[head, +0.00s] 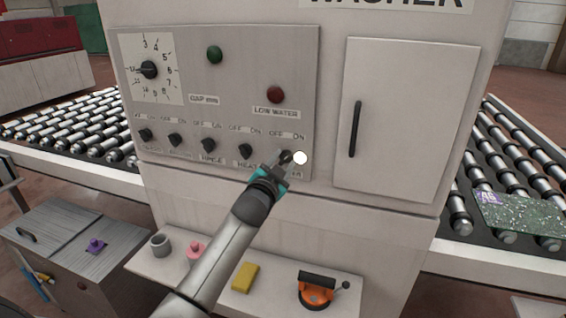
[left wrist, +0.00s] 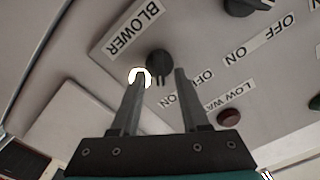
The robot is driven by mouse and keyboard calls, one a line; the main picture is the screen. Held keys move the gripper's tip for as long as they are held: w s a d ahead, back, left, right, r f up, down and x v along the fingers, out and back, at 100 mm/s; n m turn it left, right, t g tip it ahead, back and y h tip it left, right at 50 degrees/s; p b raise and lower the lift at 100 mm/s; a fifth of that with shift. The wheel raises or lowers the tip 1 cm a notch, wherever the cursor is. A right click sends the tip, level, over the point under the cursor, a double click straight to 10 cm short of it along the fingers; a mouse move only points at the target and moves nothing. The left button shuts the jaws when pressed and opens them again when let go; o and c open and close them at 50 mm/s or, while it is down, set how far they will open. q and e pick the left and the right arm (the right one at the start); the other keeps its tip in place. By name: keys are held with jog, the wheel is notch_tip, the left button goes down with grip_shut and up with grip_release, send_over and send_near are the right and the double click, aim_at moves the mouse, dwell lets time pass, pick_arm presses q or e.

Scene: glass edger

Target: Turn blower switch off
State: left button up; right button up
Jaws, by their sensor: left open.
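The blower switch is a small dark knob (left wrist: 158,63) beside its BLOWER label (left wrist: 134,27) in the left wrist view, with an OFF/ON plate on its other side. In the head view the knob (head: 286,154) is the rightmost of the row and is partly hidden by my gripper. My left gripper (left wrist: 161,74) is open, its two fingers pointing at the panel on either side of the knob. I cannot tell whether a finger touches it. The left gripper also shows in the head view (head: 281,162). A white round spot shows by one fingertip. My right gripper is not in view.
Similar knobs (head: 246,151) stand to the left. A green button (head: 214,54), a red button (head: 275,94) and a dial (head: 149,70) are above. A cabinet door (head: 400,110) is at right. A shelf below holds an orange suction cup (head: 316,291) and a yellow block (head: 245,277).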

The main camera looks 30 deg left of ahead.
pick_arm(q)
grip_shut()
dwell(0.4)
jog(key=shift+n, duration=0.3)
jog(key=n+p, duration=0.2)
jog(key=shift+a+r+n, duration=0.1)
jog(key=shift+n, duration=0.3)
jog(key=n+p, duration=0.1)
jog(key=n, duration=0.1)
jog(key=n+p, duration=0.1)
jog(key=n, duration=0.1)
jog(key=n+p, duration=0.1)
jog(key=n, duration=0.2)
jog(key=shift+s+a, duration=0.1)
jog(key=shift+a, duration=0.15)
jog(key=shift+a+n+p, duration=0.15)
jog(key=shift+n+p, duration=0.3)
jog(key=shift+n, duration=1.35)
